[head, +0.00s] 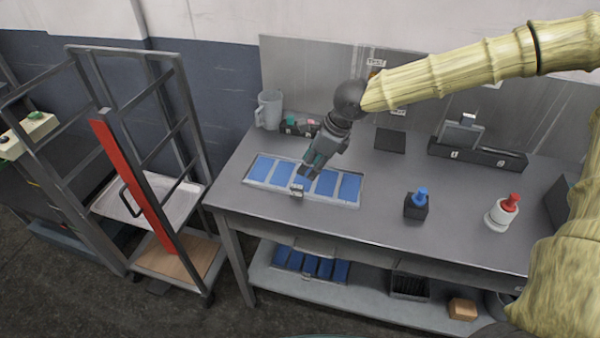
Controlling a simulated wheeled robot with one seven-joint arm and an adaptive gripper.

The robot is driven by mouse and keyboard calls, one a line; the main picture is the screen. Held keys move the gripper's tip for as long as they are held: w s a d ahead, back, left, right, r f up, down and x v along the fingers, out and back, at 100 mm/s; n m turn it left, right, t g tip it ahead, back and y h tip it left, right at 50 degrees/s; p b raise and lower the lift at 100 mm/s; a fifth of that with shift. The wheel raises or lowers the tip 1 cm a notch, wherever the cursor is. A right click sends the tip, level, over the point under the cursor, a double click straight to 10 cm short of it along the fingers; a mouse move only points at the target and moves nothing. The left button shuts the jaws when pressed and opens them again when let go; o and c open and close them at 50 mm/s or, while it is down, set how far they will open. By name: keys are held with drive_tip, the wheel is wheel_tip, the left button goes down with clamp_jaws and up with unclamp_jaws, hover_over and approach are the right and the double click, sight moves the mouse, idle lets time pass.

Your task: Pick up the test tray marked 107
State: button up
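A shallow grey tray (330,200) with several blue panels lies flat on the left part of the workbench. A small tag is on its front edge, but its marking is too small to read. A similar tray with blue panels (310,266) sits on the shelf below, also with a small unreadable tag. My gripper (300,182) points down over the middle of the upper tray, close to its front edge and tag. It hides part of the panels. I cannot tell whether it touches the tray or whether the fingers are open or shut.
A wheeled rack (172,140) with a red bar and a pale tray (150,199) stands left of the workbench (390,221). A grey jug (269,108) stands behind the upper tray. A blue-handled stamp (416,205) and red-handled stamp (503,211) stand right, with clear bench between.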

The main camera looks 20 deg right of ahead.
sight(297, 186)
drive_tip(key=x, duration=0.4)
drive_tip(key=shift+a+f+p, duration=0.2)
drive_tip(key=shift+a+p, duration=0.1)
drive_tip(key=shift+a, duration=0.1)
drive_tip(key=shift+f, duration=0.15)
drive_tip(key=shift+s+f, duration=0.15)
drive_tip(key=shift+s, duration=0.1)
drive_tip(key=shift+p+x, duration=0.85)
drive_tip(key=shift+x, duration=1.6)
drive_tip(key=shift+s+a, duration=0.1)
drive_tip(key=shift+a, duration=0.05)
clamp_jaws()
